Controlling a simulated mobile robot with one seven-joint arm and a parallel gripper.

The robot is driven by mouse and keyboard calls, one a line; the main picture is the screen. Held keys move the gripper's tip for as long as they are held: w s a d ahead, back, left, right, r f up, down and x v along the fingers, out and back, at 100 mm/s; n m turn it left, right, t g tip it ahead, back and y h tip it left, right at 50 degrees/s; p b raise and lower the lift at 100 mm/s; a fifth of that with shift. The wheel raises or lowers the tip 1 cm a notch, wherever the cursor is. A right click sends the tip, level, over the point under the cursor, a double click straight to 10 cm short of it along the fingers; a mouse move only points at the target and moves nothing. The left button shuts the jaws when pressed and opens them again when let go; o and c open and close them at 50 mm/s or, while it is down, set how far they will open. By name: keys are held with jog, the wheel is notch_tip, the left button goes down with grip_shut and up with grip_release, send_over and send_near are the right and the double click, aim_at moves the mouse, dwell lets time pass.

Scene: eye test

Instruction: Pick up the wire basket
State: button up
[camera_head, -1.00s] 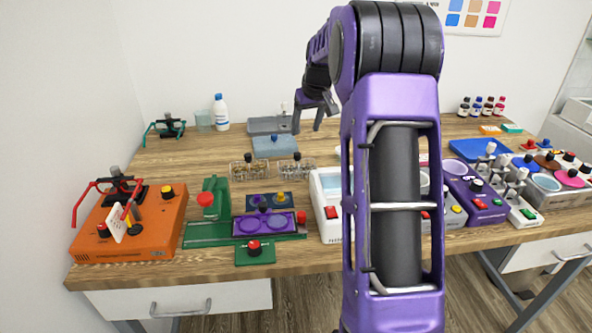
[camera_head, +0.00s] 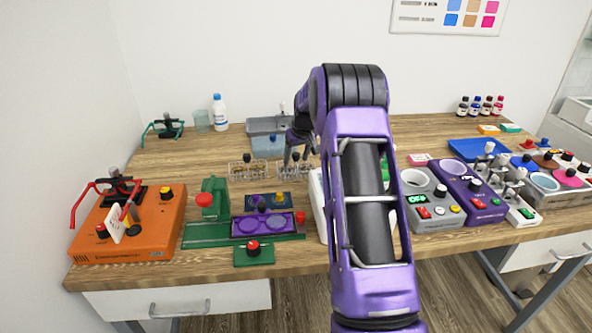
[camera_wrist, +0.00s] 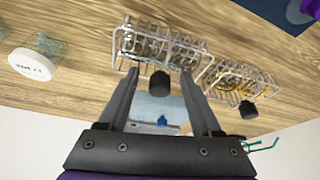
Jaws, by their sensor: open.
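Two clear wire baskets stand side by side on the wooden table. The left one (camera_head: 247,172) holds gold-brown bits and shows in the wrist view (camera_wrist: 240,84). The right one (camera_head: 296,173) holds silvery bits and shows in the wrist view (camera_wrist: 160,46). Each has a black knob. My gripper (camera_head: 298,158) is open and empty, pointing down at the right basket. In the wrist view its fingertips (camera_wrist: 160,76) lie either side of that basket's knob. I cannot tell their height above it. The gripper partly hides this basket in the head view.
A blue-grey tray (camera_head: 266,146) lies behind the baskets. In front are a dark blue plate (camera_head: 259,201) and a green press (camera_head: 215,200). An orange machine (camera_head: 150,225) stands front left. My arm hides part of a white device (camera_head: 319,205).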

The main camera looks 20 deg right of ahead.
jog(key=shift+w+f, duration=0.15)
jog(key=shift+f, duration=0.1)
grip_shut()
dwell(0.3)
